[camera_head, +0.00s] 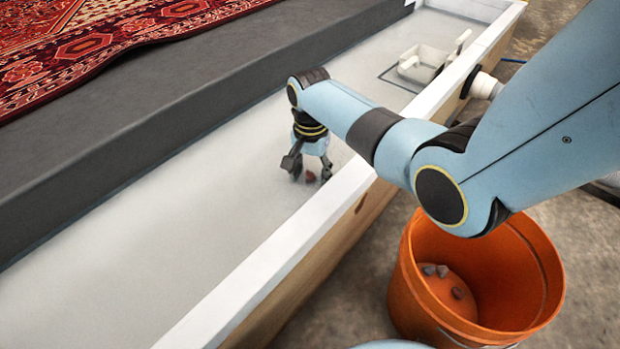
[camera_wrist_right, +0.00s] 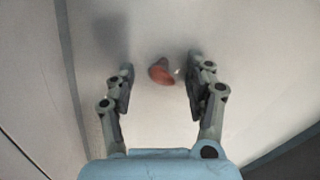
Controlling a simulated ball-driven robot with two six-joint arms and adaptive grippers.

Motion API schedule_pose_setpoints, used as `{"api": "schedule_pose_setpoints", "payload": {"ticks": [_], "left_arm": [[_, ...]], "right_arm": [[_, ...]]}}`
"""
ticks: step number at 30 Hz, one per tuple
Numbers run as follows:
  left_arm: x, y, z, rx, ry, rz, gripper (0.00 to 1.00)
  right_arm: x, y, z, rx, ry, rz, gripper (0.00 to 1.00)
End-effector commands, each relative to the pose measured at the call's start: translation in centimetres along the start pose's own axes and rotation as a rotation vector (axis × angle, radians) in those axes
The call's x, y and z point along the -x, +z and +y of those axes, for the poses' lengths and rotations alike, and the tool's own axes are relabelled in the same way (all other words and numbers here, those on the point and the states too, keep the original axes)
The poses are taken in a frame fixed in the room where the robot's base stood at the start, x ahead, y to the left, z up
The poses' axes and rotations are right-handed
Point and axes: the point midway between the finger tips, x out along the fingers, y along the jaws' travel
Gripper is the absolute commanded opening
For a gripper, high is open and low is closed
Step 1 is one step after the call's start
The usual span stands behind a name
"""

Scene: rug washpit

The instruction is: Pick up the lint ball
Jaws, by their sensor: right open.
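The lint ball (camera_head: 310,176) is a small reddish-brown clump on the pale floor of the wash pit. It also shows in the right wrist view (camera_wrist_right: 162,72), lying between and slightly beyond the fingertips. My right gripper (camera_head: 310,174) points down over it, open, with one finger on each side. In the right wrist view the right gripper (camera_wrist_right: 158,80) has a clear gap between each finger and the lint ball, smaller on the right side. My left gripper is not in view.
The pit's white rim (camera_head: 270,268) runs close beside the gripper. An orange bucket (camera_head: 405,290) with several grey lumps stands outside it. A pale plastic piece (camera_head: 421,66) sits at the pit's far end. A dark ledge (camera_head: 150,130) with a red patterned rug (camera_head: 85,45) borders the left.

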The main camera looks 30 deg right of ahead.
Motion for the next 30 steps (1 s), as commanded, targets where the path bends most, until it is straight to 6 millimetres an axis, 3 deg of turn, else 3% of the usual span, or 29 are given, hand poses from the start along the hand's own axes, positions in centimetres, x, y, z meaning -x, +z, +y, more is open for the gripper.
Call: {"api": "schedule_pose_setpoints", "payload": {"ticks": [9,18,30], "left_arm": [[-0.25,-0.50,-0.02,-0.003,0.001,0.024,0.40],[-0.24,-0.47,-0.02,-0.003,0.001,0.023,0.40],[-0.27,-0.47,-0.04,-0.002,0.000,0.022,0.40]], "right_arm": [[-0.04,-0.03,-0.03,0.000,-0.001,0.001,0.52],[-0.06,-0.01,-0.01,0.000,0.000,0.000,0.16],[-0.01,-0.01,-0.01,0.000,0.000,0.000,0.16]]}}
